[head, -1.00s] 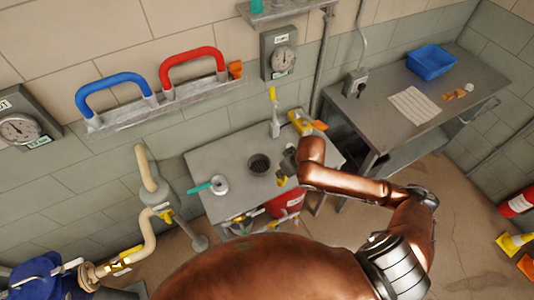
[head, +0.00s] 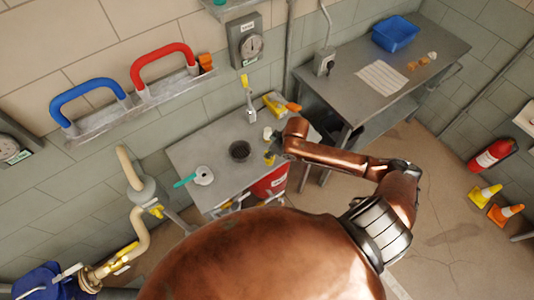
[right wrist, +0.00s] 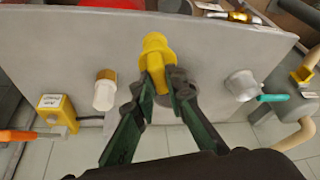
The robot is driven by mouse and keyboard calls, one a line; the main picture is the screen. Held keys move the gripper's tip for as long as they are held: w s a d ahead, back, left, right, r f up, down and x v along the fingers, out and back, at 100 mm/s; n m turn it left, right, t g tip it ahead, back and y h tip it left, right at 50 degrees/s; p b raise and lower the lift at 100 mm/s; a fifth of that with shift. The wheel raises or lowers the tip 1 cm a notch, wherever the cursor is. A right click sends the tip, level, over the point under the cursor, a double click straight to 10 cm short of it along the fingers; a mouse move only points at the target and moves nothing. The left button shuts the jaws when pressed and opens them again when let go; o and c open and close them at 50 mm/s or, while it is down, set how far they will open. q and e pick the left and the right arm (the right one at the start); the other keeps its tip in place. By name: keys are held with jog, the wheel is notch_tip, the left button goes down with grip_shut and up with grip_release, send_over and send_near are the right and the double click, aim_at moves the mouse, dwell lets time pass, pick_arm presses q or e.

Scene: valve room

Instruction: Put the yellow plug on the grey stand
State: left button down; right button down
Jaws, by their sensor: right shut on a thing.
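The yellow plug (right wrist: 154,52) is between the fingertips of my right gripper (right wrist: 163,85) in the right wrist view. The gripper is shut on it, over the grey table top. The plug also shows as a small yellow piece in the head view (head: 269,158), beside my copper wrist. A dark grey round piece (head: 240,151), which looks like the grey stand, is on the table just left of the plug. The plug is apart from it. In the wrist view the fingers mostly hide that piece. My left gripper is not in view.
A round metal piece with a teal handle (head: 203,175) lies to the stand's left.

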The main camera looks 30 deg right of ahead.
jog(key=shift+w+d+f+p, duration=0.1)
jog(key=shift+w+f, duration=0.4)
jog(key=shift+f, duration=0.6)
jog(key=shift+w+d+f+p, duration=0.15)
jog(key=shift+w+f, duration=0.35)
jog(key=shift+f, duration=0.6)
jog(key=shift+w+d+f+p, duration=0.1)
jog(key=shift+w+f, duration=0.4)
jog(key=shift+f, duration=0.6)
jog(key=c, duration=1.9)
grip_release()
jog(key=shift+f, duration=0.15)
jog(key=shift+c, duration=0.2)
jog(key=v, duration=1.2)
